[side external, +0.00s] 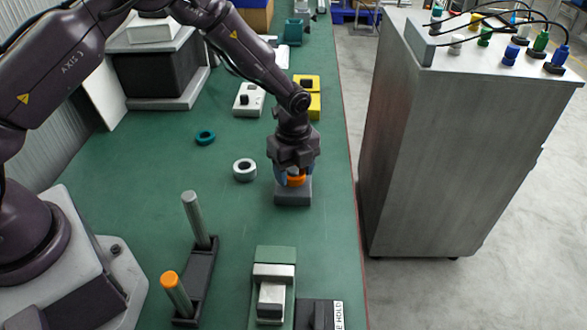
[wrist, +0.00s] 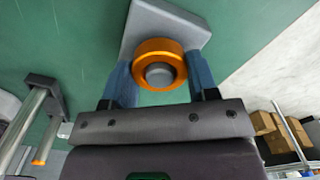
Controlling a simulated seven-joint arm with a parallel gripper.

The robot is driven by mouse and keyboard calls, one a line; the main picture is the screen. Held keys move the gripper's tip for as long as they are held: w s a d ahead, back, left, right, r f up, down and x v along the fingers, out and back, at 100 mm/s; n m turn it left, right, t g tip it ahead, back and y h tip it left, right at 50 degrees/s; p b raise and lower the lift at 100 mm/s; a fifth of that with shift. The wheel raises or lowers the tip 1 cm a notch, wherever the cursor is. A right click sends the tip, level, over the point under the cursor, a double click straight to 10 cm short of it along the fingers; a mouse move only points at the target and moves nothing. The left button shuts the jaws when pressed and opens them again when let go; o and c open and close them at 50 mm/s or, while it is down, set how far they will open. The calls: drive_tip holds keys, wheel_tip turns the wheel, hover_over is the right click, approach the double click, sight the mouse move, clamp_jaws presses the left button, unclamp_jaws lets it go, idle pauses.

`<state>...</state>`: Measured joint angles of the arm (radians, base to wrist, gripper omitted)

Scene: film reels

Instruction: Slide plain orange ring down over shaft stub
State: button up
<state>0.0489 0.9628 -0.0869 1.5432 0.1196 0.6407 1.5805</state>
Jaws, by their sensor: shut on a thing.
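The plain orange ring (side external: 296,181) is between the blue fingers of my gripper (side external: 294,176), low over a grey block (side external: 292,197). In the wrist view my gripper (wrist: 160,68) is shut on the orange ring (wrist: 158,48), one finger on each side. The round grey top of the shaft stub (wrist: 159,74) shows inside the ring's hole, and the grey block (wrist: 190,30) lies beyond. The ring looks lined up around the stub. How far down it sits, and whether it touches the block, I cannot tell. In the side view the fingers and ring hide the stub.
A pale grey ring (side external: 245,170) and a teal ring (side external: 205,137) lie on the green bench left of the block. A dark stand (side external: 199,275) with two upright posts, one orange-tipped, is nearer the camera. The bench's right edge is close to the block.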

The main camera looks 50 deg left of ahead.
drive_tip(key=shift+f, duration=0.55)
drive_tip(key=o, duration=0.7)
drive_tip(key=shift+c, duration=0.2)
drive_tip(key=shift+r, duration=5.45)
